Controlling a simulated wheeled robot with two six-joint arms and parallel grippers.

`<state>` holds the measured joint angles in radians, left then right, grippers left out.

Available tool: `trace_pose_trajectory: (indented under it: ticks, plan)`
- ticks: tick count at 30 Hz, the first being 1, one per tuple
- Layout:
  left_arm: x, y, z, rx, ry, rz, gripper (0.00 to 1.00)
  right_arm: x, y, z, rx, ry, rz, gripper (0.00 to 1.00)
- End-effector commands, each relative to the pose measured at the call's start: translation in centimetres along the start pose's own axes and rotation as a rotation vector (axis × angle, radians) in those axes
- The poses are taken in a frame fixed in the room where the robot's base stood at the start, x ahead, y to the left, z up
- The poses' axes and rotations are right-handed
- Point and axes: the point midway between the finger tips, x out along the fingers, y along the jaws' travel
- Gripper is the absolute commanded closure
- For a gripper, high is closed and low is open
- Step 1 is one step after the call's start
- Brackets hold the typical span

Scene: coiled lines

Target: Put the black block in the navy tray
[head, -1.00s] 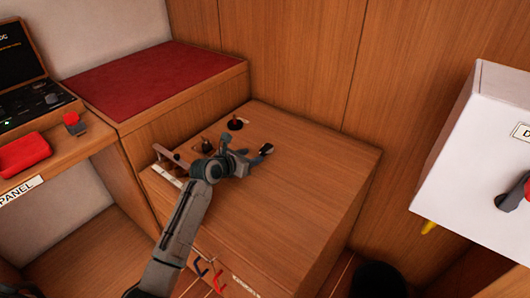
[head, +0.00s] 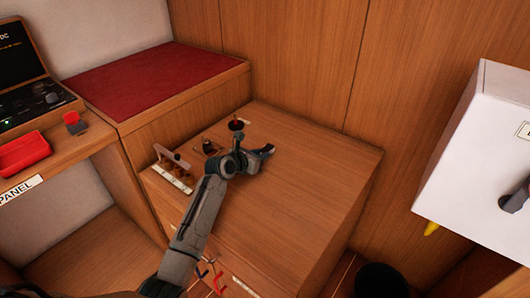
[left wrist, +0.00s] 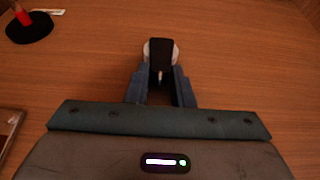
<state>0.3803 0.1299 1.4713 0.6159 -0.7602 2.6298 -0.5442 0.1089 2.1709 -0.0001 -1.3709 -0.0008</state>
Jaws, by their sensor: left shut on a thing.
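My left gripper (head: 264,151) is low over the wooden cabinet top. In the left wrist view its blue-grey fingers (left wrist: 164,78) are shut on a dark upright piece, which I take to be the black block (left wrist: 161,52). A pale rounded edge shows around the block's far end. In the head view the block is too small and too covered by the gripper to make out. I cannot make out a navy tray in either view. My right gripper is not in view.
A red tray (head: 25,153) is at left; a white box (head: 470,165) hangs at right.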

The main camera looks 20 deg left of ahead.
Motion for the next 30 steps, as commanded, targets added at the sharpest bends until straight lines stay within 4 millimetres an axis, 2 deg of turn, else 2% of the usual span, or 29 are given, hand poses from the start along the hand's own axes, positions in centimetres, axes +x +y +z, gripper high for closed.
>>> trace_pose_trajectory:
  ticks: [8, 13, 15, 16, 30]
  plan:
    - [-0.3, 0.0, 0.8, 0.001, -0.002, 0.001, 1.00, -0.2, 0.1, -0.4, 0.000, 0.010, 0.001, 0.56]
    - [-1.1, 0.0, 2.7, 0.002, -0.003, 0.001, 1.00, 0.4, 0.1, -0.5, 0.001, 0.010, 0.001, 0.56]
    - [-1.6, 0.0, 3.8, 0.001, -0.003, 0.000, 1.00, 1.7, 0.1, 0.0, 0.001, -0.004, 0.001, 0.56]
    - [-2.1, -0.4, 3.0, 0.001, 0.001, -0.001, 1.00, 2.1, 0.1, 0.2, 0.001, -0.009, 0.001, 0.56]
    - [-12.2, -5.3, 0.0, 0.000, 0.001, -0.001, 1.00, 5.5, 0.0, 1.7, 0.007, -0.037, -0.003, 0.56]
